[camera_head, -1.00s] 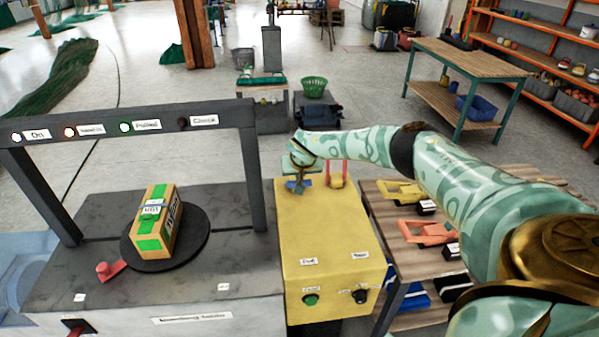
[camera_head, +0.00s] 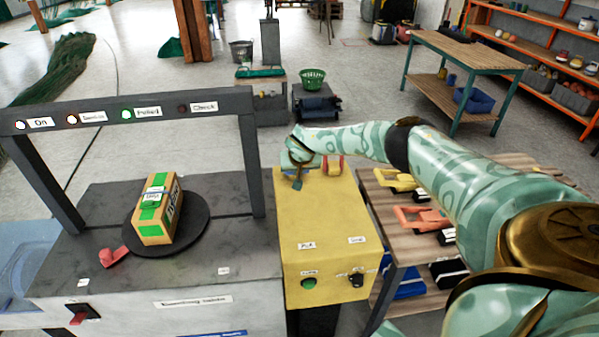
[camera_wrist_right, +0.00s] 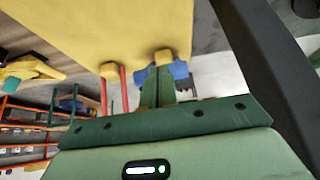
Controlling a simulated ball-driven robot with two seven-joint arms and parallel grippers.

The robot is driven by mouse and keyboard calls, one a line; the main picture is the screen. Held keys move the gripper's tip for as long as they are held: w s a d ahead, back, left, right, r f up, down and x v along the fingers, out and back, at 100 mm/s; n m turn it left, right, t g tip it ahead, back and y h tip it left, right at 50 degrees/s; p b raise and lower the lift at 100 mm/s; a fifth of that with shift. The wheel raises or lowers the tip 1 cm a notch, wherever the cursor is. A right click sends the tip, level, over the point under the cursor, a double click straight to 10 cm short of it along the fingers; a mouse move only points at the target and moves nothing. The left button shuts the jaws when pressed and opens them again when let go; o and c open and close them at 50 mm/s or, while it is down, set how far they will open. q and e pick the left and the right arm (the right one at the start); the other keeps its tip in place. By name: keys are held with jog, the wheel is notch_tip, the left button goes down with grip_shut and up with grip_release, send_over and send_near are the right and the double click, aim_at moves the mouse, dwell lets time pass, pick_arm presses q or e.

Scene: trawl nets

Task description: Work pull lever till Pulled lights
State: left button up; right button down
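The yellow control box (camera_head: 325,215) has a left label (camera_head: 307,245) that seems to read Pull. On its far end are a blue-handled lever (camera_wrist_right: 181,70) and a red two-pronged lever (camera_wrist_right: 104,97). My right gripper (camera_head: 298,180) is at the blue lever, left of the red lever (camera_head: 333,165). In the wrist view its green fingers (camera_wrist_right: 157,88) are close together, with blue showing on both sides. Whether they grip it is unclear. The Pulled lamp (camera_head: 127,114) on the dark gantry glows green. My left gripper is out of view.
A green-taped carton (camera_head: 158,210) sits on a round dark turntable (camera_head: 192,235) under the gantry (camera_head: 258,170). The On lamp (camera_head: 20,125) and the lamp beside it are lit; Check (camera_head: 182,108) is dark. A bench with clamps (camera_head: 425,217) stands right of the box.

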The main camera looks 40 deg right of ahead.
notch_tip(320, 180, up, 4)
jog(key=w+p, duration=0.1)
jog(key=p, duration=0.4)
jog(key=s+a+p, duration=0.1)
jog(key=s+a, duration=0.3)
jog(key=s, duration=0.4)
jog(key=shift+s+a+f+p, duration=0.2)
jog(key=shift+s+a+p, duration=0.05)
jog(key=shift+a+p, duration=0.1)
dwell(0.5)
